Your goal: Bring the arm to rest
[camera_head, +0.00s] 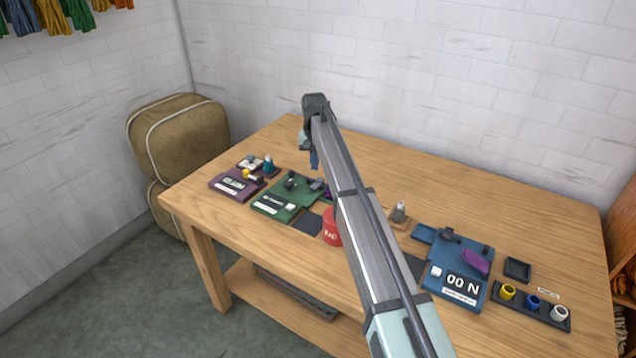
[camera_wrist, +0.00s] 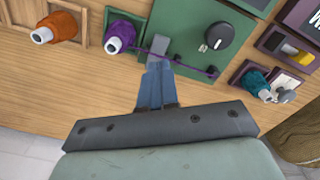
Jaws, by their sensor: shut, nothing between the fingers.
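My arm reaches over the wooden table (camera_head: 400,155), with my gripper (camera_head: 314,160) hanging at its end above the back of the green board (camera_head: 272,205). In the wrist view my gripper (camera_wrist: 156,82) has its two blue-grey fingers together, with nothing seen between them. Their tips point at the green board (camera_wrist: 190,25), near a small grey block (camera_wrist: 159,45) on its edge. I cannot tell whether they touch it. A purple strand (camera_wrist: 190,66) runs from a purple cone (camera_wrist: 120,36) along that edge.
A purple board (camera_head: 235,183) lies left of the green one. A red tin (camera_head: 331,228) stands close to my arm. The back of the table is mostly clear.

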